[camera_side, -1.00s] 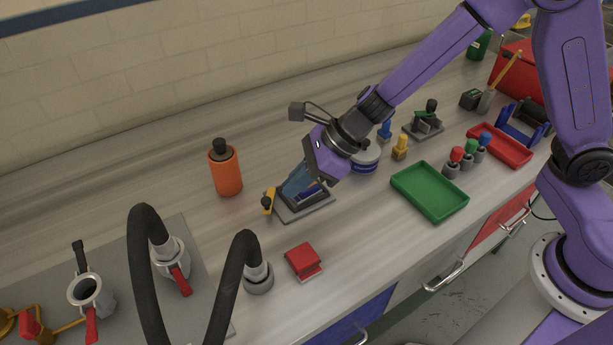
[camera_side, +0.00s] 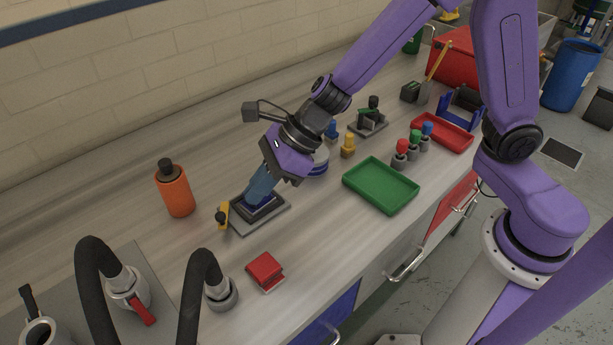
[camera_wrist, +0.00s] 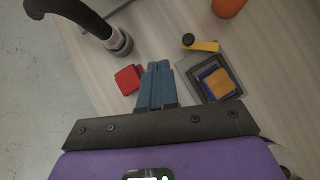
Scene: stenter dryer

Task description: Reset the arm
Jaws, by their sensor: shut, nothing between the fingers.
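My gripper (camera_side: 254,196) has blue fingers and a purple body. It points down at a slant over the bench, and its fingers overlap a grey plate fixture (camera_side: 275,219) in the side view. In the wrist view my gripper (camera_wrist: 158,66) has its fingers together with nothing between them. There the fixture (camera_wrist: 231,91), with a blue layer and an orange pad (camera_wrist: 219,83) on it, lies to the right of the fingers, apart from them in the picture. The height of the fingertips above the bench is hard to tell.
A red block (camera_side: 265,270) lies near the bench front. An orange bottle (camera_side: 174,192) stands behind the fixture, with a yellow lever (camera_side: 223,212) at the fixture's side. Black hoses (camera_side: 190,295) rise at front left. A green tray (camera_side: 381,184) lies to the right.

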